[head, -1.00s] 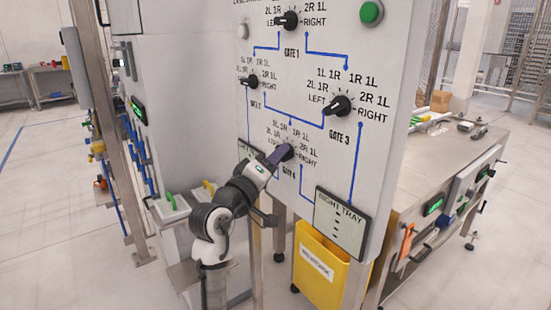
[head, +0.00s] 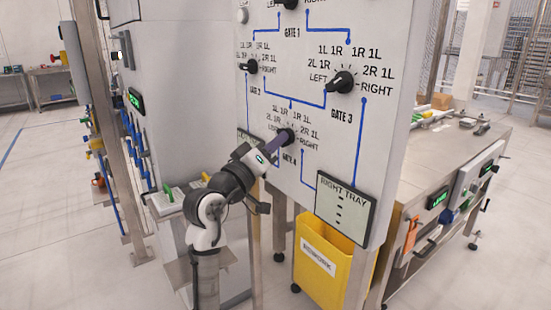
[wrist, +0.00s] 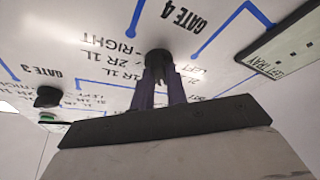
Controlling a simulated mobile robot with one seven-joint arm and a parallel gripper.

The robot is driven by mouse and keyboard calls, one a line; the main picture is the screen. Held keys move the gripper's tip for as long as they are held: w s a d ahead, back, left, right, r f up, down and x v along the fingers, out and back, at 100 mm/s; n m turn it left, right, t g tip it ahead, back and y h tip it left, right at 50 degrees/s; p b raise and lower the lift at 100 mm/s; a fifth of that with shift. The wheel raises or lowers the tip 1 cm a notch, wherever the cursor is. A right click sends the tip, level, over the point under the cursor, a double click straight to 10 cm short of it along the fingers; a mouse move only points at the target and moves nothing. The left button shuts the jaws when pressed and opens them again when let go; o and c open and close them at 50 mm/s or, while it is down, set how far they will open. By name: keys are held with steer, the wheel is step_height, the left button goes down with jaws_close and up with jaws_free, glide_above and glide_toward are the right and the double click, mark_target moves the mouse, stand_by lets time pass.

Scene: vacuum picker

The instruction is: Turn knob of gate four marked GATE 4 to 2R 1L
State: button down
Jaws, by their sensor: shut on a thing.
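The GATE 4 knob (head: 286,137) is a black dial low on the white panel (head: 310,200), with labels such as 1L 1R, 2R 1L and RIGHT around it. My gripper (head: 276,144) reaches it from the lower left and is shut on it. In the wrist view the dark fingers (wrist: 158,85) close on the black knob (wrist: 158,57), under the GATE 4 lettering. The fingers and arm hide part of the dial, so its exact pointing is hard to tell.
The GATE 3 knob (head: 341,82) sits to the upper right, another knob (head: 250,66) to the upper left. A RIGHT TRAY display (head: 345,213) is at the lower right. A yellow bin (head: 328,262) stands below, a steel table (head: 440,160) to the right.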

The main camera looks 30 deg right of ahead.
steer(key=shift+w+r+m+g+b, duration=0.15)
steer(key=shift+m+g+b, duration=1.85)
steer(key=shift+m, duration=2.3)
steer(key=shift+w+f+m+g+b, duration=0.1)
steer(key=shift+w+m+g+b, duration=0.2)
steer(key=shift+m+g+b, duration=2.85)
steer(key=shift+w+r+m+g+b, duration=0.15)
steer(key=shift+m+g+b, duration=0.65)
steer(key=shift+m, duration=4.65)
steer(key=shift+f, duration=0.1)
steer(key=c, duration=1.4)
jaws_free()
steer(key=v, duration=1.4)
